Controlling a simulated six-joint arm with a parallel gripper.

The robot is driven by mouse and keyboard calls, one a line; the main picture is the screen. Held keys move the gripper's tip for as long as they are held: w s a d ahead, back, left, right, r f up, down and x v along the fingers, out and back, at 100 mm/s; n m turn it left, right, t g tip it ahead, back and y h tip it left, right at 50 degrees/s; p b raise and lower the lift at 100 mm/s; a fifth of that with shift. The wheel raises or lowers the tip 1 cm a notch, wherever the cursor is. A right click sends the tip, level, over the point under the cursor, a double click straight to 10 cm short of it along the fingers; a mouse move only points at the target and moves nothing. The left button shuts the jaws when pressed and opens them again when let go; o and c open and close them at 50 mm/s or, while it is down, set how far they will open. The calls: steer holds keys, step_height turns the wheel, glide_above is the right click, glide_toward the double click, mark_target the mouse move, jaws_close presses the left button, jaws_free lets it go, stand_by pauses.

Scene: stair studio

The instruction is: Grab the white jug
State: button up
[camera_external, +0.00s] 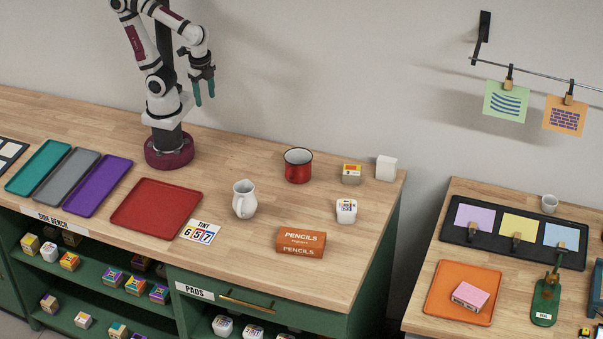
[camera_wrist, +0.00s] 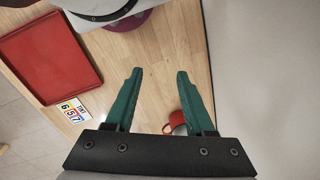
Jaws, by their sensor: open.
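The white jug (camera_external: 244,200) stands upright on the wooden bench, right of the red tray and above the "TINT 657" card in the external view. Its spout and handle show there. My gripper (camera_external: 204,97) is raised above the back of the bench, up and to the left of the jug, with its green fingers pointing down. It is open and empty. In the wrist view my gripper (camera_wrist: 159,72) shows its two green fingers spread apart over bare wood. I cannot see the jug in the wrist view.
A red mug (camera_external: 298,166) stands right of the jug; it shows partly behind a finger in the wrist view (camera_wrist: 176,120). An orange pencils box (camera_external: 301,243), small blocks and the red tray (camera_external: 157,207) are around. Bare wood surrounds the jug.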

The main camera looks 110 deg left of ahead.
steer(key=w+d+f+n+h, duration=0.1)
steer(key=w+d+n+h, duration=0.2)
steer(key=w+d+n, duration=0.55)
steer(key=n+t+h, duration=0.1)
steer(key=n+h, duration=0.2)
steer(key=n, duration=1.3)
glide_toward(240, 216)
steer(key=x, duration=0.3)
steer(key=a+x, duration=0.1)
steer(key=x, duration=0.6)
steer(key=shift+s+f, duration=0.25)
steer(key=shift+f, duration=0.4)
steer(key=shift+a, duration=0.1)
jaws_close()
